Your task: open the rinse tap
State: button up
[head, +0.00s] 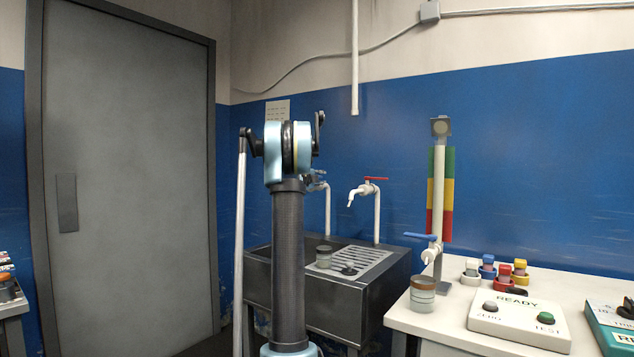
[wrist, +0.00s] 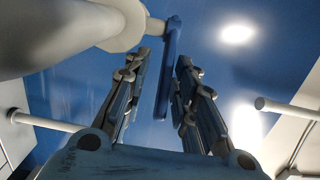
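In the wrist view a blue tap lever (wrist: 170,75) hangs from a pale tap body (wrist: 125,25). My gripper (wrist: 163,62) is open, with one finger on each side of the lever. Gaps show between the lever and both fingers, so it is not clamped. In the head view a tap (head: 318,186) on a white pipe stands at the sink, partly hidden behind my arm. My gripper is mostly hidden there too, so its contact with that tap cannot be seen. A red-handled tap (head: 367,188) stands just right of it.
Right, a white bench (head: 450,335) carries a blue-handled tap (head: 430,245) above a jar (head: 422,294), coloured blocks and a button panel (head: 520,318). A white pipe (head: 355,60) hangs above.

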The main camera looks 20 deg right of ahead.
jog(key=shift+r, duration=0.1)
jog(key=v, duration=1.2)
